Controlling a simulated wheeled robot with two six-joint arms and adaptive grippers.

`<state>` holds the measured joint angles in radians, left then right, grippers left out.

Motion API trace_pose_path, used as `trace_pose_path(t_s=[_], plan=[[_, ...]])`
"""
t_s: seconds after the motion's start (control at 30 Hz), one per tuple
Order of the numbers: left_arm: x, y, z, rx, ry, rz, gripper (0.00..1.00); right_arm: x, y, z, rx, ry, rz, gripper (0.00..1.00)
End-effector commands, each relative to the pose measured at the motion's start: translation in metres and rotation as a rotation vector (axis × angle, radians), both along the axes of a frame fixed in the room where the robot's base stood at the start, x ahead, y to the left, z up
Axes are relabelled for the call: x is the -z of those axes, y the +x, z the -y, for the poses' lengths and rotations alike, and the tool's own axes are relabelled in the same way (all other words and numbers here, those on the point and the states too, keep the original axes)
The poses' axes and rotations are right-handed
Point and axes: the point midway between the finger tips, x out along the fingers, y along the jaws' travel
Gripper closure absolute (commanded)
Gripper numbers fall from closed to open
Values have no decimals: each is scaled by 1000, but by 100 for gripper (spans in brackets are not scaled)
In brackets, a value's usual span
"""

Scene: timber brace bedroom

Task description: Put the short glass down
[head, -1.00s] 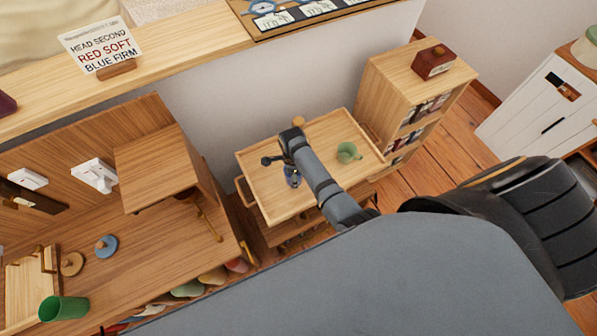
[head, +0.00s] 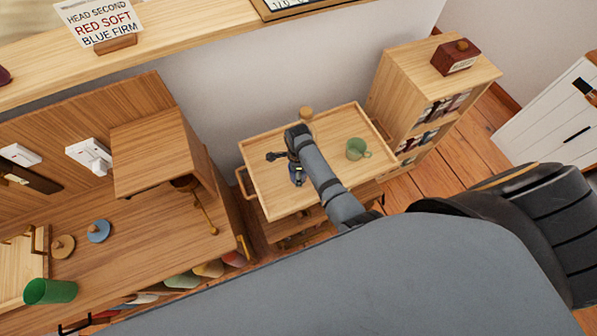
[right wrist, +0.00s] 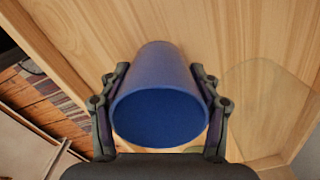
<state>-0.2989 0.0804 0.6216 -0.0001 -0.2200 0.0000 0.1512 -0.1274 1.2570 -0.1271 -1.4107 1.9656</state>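My right gripper (right wrist: 160,105) is closed around a blue tumbler-shaped glass (right wrist: 160,118), one finger against each side. In the head view the right arm reaches over a wooden tray top (head: 268,193), and a small part of the blue glass (head: 297,178) shows below the gripper (head: 295,168). The glass is over the left half of the tray. I cannot tell whether its base touches the wood. My left gripper is not in view.
A faint transparent rounded shape (right wrist: 265,105) lies right of the glass. A shelf unit (head: 400,85) stands right of the tray.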

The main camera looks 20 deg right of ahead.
Motion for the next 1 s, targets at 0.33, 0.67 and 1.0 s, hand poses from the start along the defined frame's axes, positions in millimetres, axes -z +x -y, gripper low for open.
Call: trace_pose_path(t_s=[0.33, 0.67, 1.0], plan=[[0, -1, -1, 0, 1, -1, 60, 0, 0, 0, 0, 0, 0, 17], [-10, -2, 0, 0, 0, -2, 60, -44, 1, -1, 1, 2, 5, 17], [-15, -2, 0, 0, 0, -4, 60, -114, 1, -1, 0, 1, 3, 17]])
